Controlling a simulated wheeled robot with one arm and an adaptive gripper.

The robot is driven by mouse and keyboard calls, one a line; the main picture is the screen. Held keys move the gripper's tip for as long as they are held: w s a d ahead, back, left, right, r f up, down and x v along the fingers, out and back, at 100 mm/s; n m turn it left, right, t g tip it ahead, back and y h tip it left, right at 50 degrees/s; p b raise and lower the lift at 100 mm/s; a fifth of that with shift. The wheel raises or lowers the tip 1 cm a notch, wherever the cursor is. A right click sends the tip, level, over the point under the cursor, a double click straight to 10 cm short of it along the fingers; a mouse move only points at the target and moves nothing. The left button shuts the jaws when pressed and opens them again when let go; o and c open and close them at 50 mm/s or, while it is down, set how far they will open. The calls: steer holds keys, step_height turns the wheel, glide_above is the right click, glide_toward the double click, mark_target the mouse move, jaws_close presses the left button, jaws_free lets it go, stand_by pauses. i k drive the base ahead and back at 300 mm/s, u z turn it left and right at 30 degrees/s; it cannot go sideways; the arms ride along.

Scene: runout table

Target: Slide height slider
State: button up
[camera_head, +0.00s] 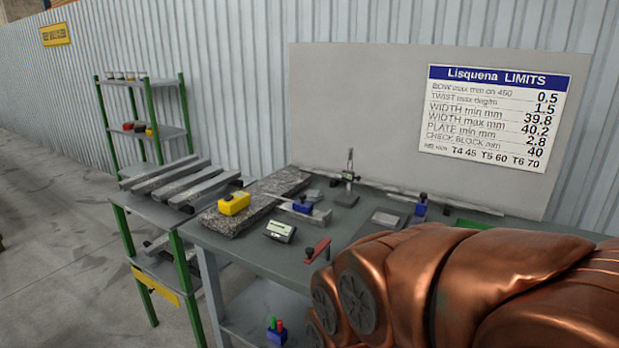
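A small height gauge (348,178) stands upright near the back of the grey-green work table (345,222). It has a dark block base and a thin vertical post with a dark slider part on it. The slider's exact height on the post is too small to tell. My copper-coloured arm fills the lower right of the view, in front of part of the table. My gripper's fingers do not show, so I cannot tell where they are relative to the gauge.
Left of the gauge are a yellow device (233,204) on a rough stone slab (262,202), a blue-and-grey tool (303,207) and a small display box (280,231). A red-handled tool (317,250) lies near the front edge. A grey panel (360,110) with a limits sign (494,115) stands behind.

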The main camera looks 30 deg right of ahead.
mark_target(348, 176)
steer(key=u, duration=0.2)
steer(key=i, duration=0.85)
steer(key=z, duration=0.25)
